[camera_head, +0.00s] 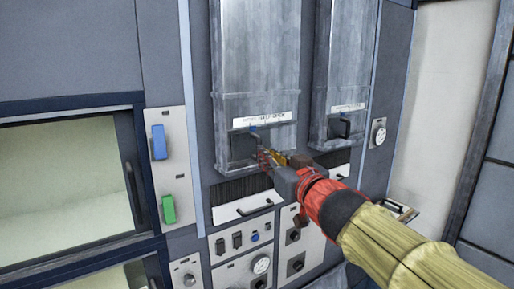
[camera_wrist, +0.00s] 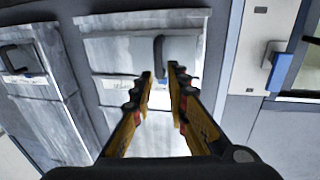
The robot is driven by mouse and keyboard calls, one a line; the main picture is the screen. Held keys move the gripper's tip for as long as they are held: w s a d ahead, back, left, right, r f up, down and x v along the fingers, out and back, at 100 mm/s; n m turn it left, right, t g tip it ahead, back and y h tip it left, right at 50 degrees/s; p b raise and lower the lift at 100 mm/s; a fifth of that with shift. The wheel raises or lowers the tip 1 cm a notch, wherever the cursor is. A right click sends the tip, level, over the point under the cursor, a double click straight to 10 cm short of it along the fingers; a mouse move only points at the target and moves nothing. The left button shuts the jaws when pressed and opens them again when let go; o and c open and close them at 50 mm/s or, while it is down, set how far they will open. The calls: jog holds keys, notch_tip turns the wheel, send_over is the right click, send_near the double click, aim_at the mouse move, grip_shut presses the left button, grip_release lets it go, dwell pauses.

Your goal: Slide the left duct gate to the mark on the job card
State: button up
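The left duct gate (camera_head: 258,50) is a tall grey metal panel with a white label strip (camera_head: 262,120), too small to read. Its dark handle (camera_wrist: 159,55) shows in the wrist view; in the head view my gripper partly covers it. My gripper (camera_head: 262,152) is in front of the lower part of this gate. In the wrist view my gripper (camera_wrist: 160,72) has its fingertips apart, one on each side of the handle's near end. Contact cannot be told. A job card cannot be clearly made out.
The right duct gate (camera_head: 345,60) with its own dark handle (camera_head: 339,127) stands close to the right. A blue handle (camera_head: 158,142) and green handle (camera_head: 168,209) are on the left panel. Switches and a gauge (camera_head: 261,264) sit below.

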jog(key=x, duration=0.7)
jog(key=shift+w+f, duration=0.25)
jog(key=shift+w, duration=0.2)
jog(key=shift+s, duration=0.1)
jog(key=shift+c, duration=0.4)
grip_shut()
